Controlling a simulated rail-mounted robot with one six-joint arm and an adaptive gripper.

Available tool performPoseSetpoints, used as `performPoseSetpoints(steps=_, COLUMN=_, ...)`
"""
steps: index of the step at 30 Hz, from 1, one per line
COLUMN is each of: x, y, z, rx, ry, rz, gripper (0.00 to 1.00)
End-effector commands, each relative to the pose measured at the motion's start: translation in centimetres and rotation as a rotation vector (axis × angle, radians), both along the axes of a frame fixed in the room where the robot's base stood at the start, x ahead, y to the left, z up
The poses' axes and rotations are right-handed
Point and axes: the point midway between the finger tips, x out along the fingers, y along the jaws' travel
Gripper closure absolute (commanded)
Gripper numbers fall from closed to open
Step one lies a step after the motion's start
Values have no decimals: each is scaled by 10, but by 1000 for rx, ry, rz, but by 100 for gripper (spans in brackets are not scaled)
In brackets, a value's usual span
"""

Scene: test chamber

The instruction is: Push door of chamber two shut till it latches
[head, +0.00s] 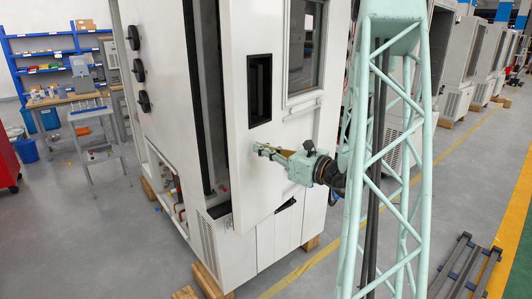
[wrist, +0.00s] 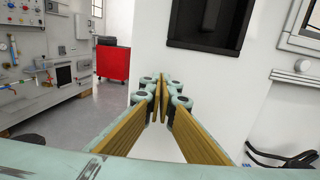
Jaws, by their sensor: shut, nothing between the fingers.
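The white chamber (head: 170,95) stands left of centre in the head view. Its door (head: 232,75) is ajar, with a dark gap (head: 206,90) between door edge and body. The door carries a black recessed handle (head: 259,90) and a window (head: 304,45). The door face and handle (wrist: 210,22) also fill the right of the wrist view. My gripper (head: 258,149) is shut and empty, with its fingertips at the door's face below the handle. In the wrist view the fingertips (wrist: 163,88) meet. I cannot tell whether they touch the door. The latch itself is not visible.
More chambers (head: 455,60) line the right back. A red cart (wrist: 113,60) shows in the wrist view. Metal rails (head: 465,265) lie on the floor at the right.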

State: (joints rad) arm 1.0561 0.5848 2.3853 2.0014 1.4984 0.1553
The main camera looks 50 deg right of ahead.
Motion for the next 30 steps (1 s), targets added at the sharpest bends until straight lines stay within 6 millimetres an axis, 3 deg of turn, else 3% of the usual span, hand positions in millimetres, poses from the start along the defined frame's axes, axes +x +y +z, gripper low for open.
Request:
performPoseSetpoints(steps=9, x=21, y=2, z=0, rx=-1, ry=-1, rz=1, gripper=100)
performPoseSetpoints(steps=25, x=24, y=2, z=0, rx=0, ry=0, rz=0, gripper=100)
performPoseSetpoints(steps=30, x=34, y=-4, z=-1, rx=-1, ry=1, rz=-10, gripper=100)
